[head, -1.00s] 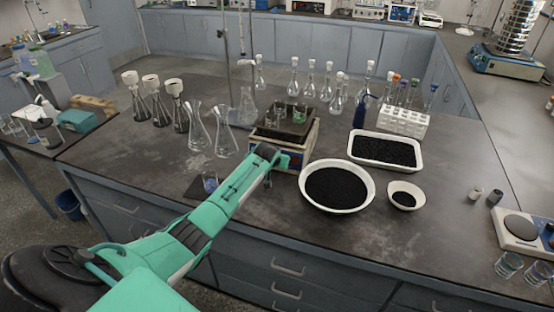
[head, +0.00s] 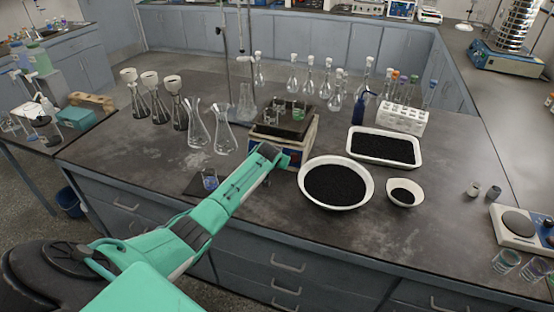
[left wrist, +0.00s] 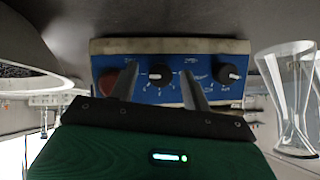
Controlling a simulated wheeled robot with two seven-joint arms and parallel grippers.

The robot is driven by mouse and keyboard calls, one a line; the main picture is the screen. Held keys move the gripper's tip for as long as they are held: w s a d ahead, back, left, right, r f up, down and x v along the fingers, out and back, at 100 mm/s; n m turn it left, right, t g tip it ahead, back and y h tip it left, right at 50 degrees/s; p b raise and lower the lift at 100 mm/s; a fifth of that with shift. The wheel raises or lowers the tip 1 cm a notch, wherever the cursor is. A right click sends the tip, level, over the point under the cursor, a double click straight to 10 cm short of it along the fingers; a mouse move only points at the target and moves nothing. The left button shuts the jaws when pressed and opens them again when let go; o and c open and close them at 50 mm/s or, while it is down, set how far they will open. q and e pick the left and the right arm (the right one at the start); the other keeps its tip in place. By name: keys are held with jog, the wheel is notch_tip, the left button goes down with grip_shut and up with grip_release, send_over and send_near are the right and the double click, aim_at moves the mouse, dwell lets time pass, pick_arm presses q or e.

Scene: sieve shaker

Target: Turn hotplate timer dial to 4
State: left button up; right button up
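The hotplate (head: 308,138) stands on the bench, with beakers on its dark top. Its blue front panel (left wrist: 205,92) faces my left gripper in the left wrist view, where the scene appears upside down. The panel has a middle black dial (left wrist: 160,74), another black dial (left wrist: 228,73) to the right and a red round part (left wrist: 107,82) to the left. I cannot read which dial is the timer. My left gripper (left wrist: 159,72) is open, its fingers apart on either side of the middle dial; contact is not visible. In the head view, my arm hides much of the panel. My right gripper is not in view.
A white bowl of black grains (head: 336,207) sits close right of the hotplate, with a small bowl (head: 402,203) and a tray (head: 415,165) beyond. Glass flasks (head: 222,138) stand to the left. A small beaker (head: 210,182) is near the arm.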

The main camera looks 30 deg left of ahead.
pick_arm(q)
jog(key=shift+r, duration=0.15)
jog(key=shift+s+d+r, duration=0.1)
jog(key=shift+s+r, duration=0.15)
jog(key=shift+r, duration=0.05)
jog(key=b+v, duration=0.1)
jog(key=v, duration=1.1)
jog(key=shift+s+d+r, duration=0.15)
jog(key=shift+s+d, duration=0.05)
jog(key=shift+s, duration=0.15)
